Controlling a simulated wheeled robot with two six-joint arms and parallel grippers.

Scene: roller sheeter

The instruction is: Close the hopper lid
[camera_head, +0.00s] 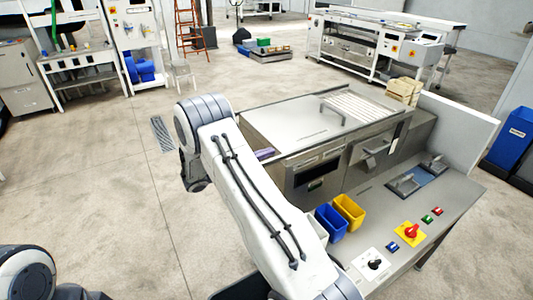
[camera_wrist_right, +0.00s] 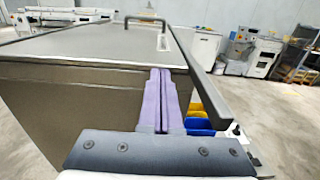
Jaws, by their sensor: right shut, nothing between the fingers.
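The hopper lid (camera_head: 290,116) is a flat grey metal panel on top of the machine, with a bar handle (camera_head: 334,112). It looks level; I cannot tell if a small gap is left under its edge. In the right wrist view the lid (camera_wrist_right: 85,45) and its handle (camera_wrist_right: 145,20) lie ahead. My right gripper (camera_head: 264,154) shows as purple fingers at the lid's near left edge, mostly hidden behind my arm. In the wrist view its fingers (camera_wrist_right: 160,73) are shut and empty, close to the lid's front edge; contact is unclear. My left gripper is out of view.
A blue bin (camera_head: 330,222) and a yellow bin (camera_head: 349,211) stand on the side table by the machine's front. A red switch (camera_head: 411,231) and buttons sit farther right. A white panel (camera_head: 460,122) stands behind.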

